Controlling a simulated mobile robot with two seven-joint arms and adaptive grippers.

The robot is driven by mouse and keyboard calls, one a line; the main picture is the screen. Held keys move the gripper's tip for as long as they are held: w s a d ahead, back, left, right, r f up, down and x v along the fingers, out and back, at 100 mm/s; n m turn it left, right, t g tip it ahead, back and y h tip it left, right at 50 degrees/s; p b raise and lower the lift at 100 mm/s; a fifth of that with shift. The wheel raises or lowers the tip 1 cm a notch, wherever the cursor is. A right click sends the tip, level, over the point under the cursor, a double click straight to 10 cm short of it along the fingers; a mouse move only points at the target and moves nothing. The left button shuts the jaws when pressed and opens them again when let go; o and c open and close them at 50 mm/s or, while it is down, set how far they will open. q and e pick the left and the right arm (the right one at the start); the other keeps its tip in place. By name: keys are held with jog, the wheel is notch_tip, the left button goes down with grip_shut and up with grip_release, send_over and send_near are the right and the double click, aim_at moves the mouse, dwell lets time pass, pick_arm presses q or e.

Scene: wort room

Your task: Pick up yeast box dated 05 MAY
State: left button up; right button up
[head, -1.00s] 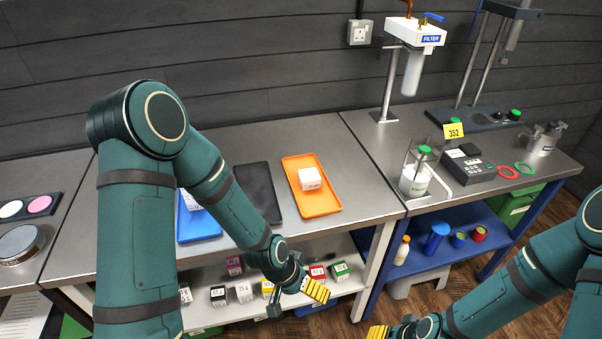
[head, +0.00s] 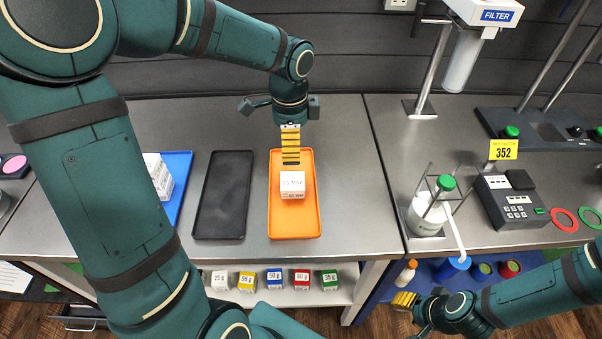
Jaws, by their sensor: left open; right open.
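The white yeast box (head: 292,185) with "05 MAY" printed on it sits on the orange tray (head: 295,225) on the steel bench. My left gripper (head: 291,158) is open and empty. Its yellow-padded fingers point down over the far part of the orange tray, just behind the box. I cannot tell whether they touch it. My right gripper (head: 404,300) is open and empty, low at the front beside the blue lower shelf, away from the box.
A bare black tray (head: 222,215) lies left of the orange one. A blue tray (head: 178,165) with white boxes (head: 158,172) is partly hidden by my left arm. Small boxes (head: 275,280) stand on the shelf below. A flask (head: 424,215) and keypad device (head: 512,205) stand right.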

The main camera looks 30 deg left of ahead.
aim_at(293, 180)
pick_arm(q)
jog(key=f, duration=0.2)
jog(key=f+b, duration=0.1)
jog(key=f, duration=0.5)
jog(key=shift+s+b, duration=0.3)
jog(key=shift+b, duration=0.05)
jog(key=f, duration=0.1)
jog(key=f+b, duration=0.1)
jog(key=f, duration=0.3)
jog(key=shift+s+d+f+b, duration=0.1)
jog(key=shift+s+d+b, duration=0.1)
jog(key=shift+d+b, duration=0.1)
jog(key=c, duration=1.3)
pick_arm(e)
jog(key=f, duration=0.1)
jog(key=s+f, duration=0.1)
jog(key=f, duration=0.1)
jog(key=shift+f, duration=0.15)
